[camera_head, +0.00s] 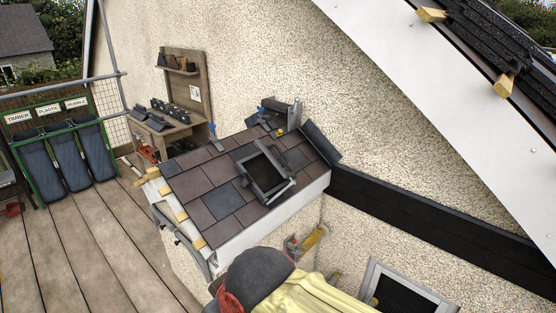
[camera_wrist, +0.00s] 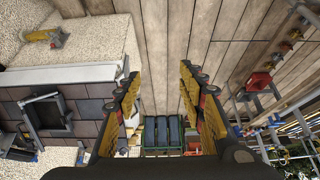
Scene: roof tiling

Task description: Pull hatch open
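The hatch (camera_head: 266,172) is a dark, grey-framed square set in the small tiled roof (camera_head: 219,204). It looks flush with the slope, with no clear gap under its frame. It also shows at the left of the wrist view (camera_wrist: 46,115). My gripper (camera_wrist: 160,80) is open in the wrist view, with nothing between its yellow-and-black fingers. It points over the plank deck, to the right of the hatch in that view and apart from it. In the head view I cannot make out its fingertips.
Labelled bins (camera_head: 66,158) stand at the left of the plank deck (camera_head: 95,245). A wooden workbench (camera_head: 170,130) stands by the rough wall. A dark beam (camera_head: 430,226) runs right of the roof. A yellow tool (camera_head: 313,239) sits near the roof's lower wall.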

